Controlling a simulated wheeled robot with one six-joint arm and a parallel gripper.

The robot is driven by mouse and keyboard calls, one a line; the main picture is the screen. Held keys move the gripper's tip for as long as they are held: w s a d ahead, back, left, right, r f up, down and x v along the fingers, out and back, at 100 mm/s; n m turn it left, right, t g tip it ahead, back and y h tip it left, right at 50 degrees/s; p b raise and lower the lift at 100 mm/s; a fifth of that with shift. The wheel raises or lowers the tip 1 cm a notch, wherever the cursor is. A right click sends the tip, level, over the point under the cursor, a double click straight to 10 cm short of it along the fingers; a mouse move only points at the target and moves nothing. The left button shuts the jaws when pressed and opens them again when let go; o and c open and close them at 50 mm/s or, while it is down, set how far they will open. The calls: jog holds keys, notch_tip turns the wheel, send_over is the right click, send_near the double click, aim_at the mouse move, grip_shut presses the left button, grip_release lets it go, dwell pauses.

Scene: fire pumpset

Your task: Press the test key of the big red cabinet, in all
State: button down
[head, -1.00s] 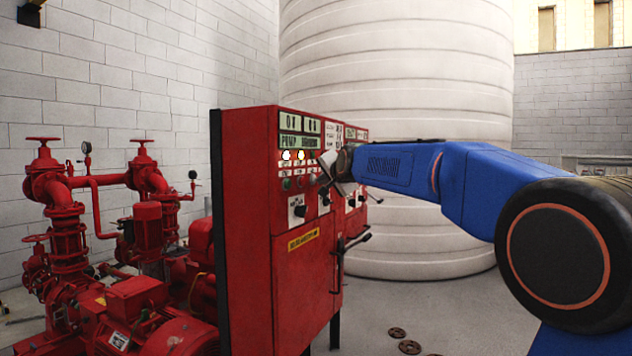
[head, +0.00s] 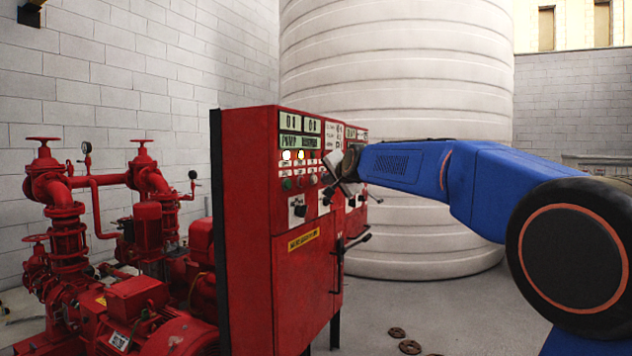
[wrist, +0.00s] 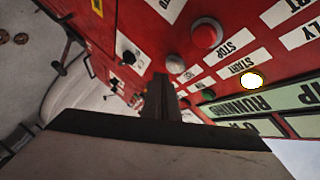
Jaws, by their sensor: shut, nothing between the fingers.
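The big red cabinet (head: 250,240) stands in the middle of the head view, its panel facing right. Its panel carries displays, lit lamps, push buttons and rotary switches. My gripper (head: 329,170) is in front of the upper panel, shut and empty. In the wrist view my gripper (wrist: 160,85) points at the panel. A red button (wrist: 206,34), a grey button (wrist: 175,63) and a lit white lamp (wrist: 252,81) show there, with STOP and START labels. I cannot read a test label. Whether the fingertips touch the panel cannot be told, and they hide part of it.
Red pumps and pipes (head: 140,230) stand left of the cabinet. A large white tank (head: 400,100) is behind it. Black handles (head: 355,240) stick out from the cabinet's front. The floor to the right is mostly clear, with a few small round pieces (head: 409,346).

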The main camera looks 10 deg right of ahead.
jog(key=shift+s+d, duration=0.75)
jog(key=shift+d, duration=0.3)
jog(key=shift+s+d, duration=0.75)
jog(key=shift+d, duration=0.25)
jog(key=s+d+f+n+g+h, duration=0.1)
jog(key=s+d+f+n+g, duration=0.1)
jog(key=s+f, duration=1.1)
jog(key=s+d+f+n+g, duration=0.2)
jog(key=s+f+n+g, duration=0.2)
jog(key=s+f, duration=0.9)
jog(key=s+d+f+n+g+h, duration=0.1)
jog(key=s+f, duration=1.3)
jog(key=s, duration=1.4)
jog(key=d+n+g, duration=0.1)
jog(key=n+g, duration=0.1)
jog(key=g, duration=0.1)
jog(key=shift+s+n+h, duration=0.2)
jog(key=shift+n+h, duration=0.1)
